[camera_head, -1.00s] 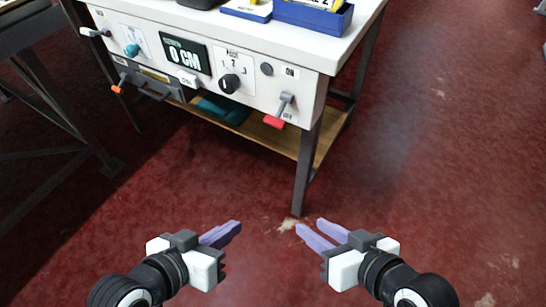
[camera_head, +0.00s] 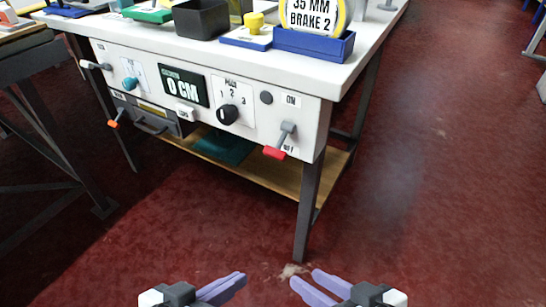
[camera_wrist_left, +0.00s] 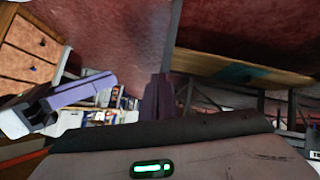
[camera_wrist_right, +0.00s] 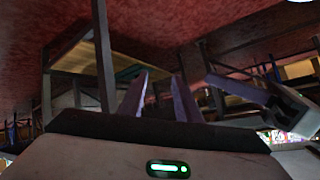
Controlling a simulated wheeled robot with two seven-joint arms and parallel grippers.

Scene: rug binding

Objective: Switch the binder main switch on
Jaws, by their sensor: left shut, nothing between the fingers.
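The binder main switch (camera_head: 286,133) is a grey lever with a red tip at the right end of the white front panel. Its lever points down, the red tip beside the OFF label (camera_head: 289,149) and below the ON label (camera_head: 291,100). My left gripper (camera_head: 238,281) is shut and empty, low in the head view, well below the panel in the picture. My right gripper (camera_head: 305,278) is open and empty, to the right of the left one, its fingers apart. The right fingers also show apart in the right wrist view (camera_wrist_right: 158,95). Neither wrist view clearly shows the switch.
The panel also carries a black rotary knob (camera_head: 228,115), a teal knob (camera_head: 130,84), a 0 CM display (camera_head: 182,87) and an orange-tipped lever (camera_head: 113,124). A blue bin (camera_head: 315,45) stands on the tabletop. The red floor right of the bench is clear.

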